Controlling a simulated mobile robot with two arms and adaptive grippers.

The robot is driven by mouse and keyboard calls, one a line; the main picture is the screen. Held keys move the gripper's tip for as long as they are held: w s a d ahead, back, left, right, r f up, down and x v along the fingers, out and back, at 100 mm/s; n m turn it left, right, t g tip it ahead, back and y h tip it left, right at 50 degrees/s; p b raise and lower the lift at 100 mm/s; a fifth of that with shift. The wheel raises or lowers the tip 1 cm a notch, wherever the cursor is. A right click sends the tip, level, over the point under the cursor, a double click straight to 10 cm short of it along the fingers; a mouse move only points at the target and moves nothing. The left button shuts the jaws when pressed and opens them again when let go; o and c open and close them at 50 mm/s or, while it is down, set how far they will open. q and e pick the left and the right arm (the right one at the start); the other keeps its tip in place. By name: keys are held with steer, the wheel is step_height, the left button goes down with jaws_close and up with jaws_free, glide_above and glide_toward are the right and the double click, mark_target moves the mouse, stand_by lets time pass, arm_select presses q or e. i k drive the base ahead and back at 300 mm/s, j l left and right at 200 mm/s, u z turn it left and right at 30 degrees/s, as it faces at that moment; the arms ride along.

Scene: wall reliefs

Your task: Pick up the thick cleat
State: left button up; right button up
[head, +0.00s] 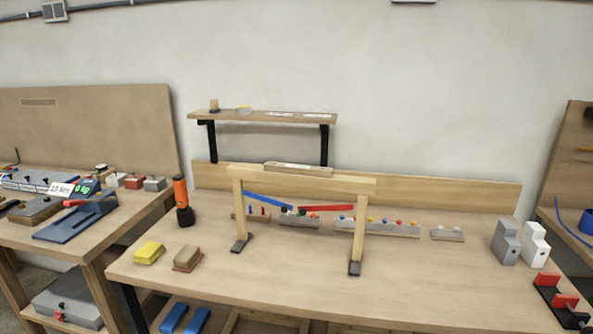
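No thing is clearly recognisable as the thick cleat. Two upright notched blocks stand side by side at the right end of the middle bench (420,295): a grey block (506,245) and a white block (535,246). A short light bar (298,167) lies on top of a wooden trestle frame (300,177) at the bench's middle. I cannot tell which of these, if any, is the cleat. Neither of my grippers is in view.
An orange-and-black tool (182,200), a yellow block (149,253) and a brown block (187,259) stand at the bench's left. Pegged strips (376,227) lie behind the frame. The bench's front middle is clear.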

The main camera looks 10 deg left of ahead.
mark_target(288, 168)
steer(key=i+l+u, duration=0.15)
steer(key=i+l, duration=1)
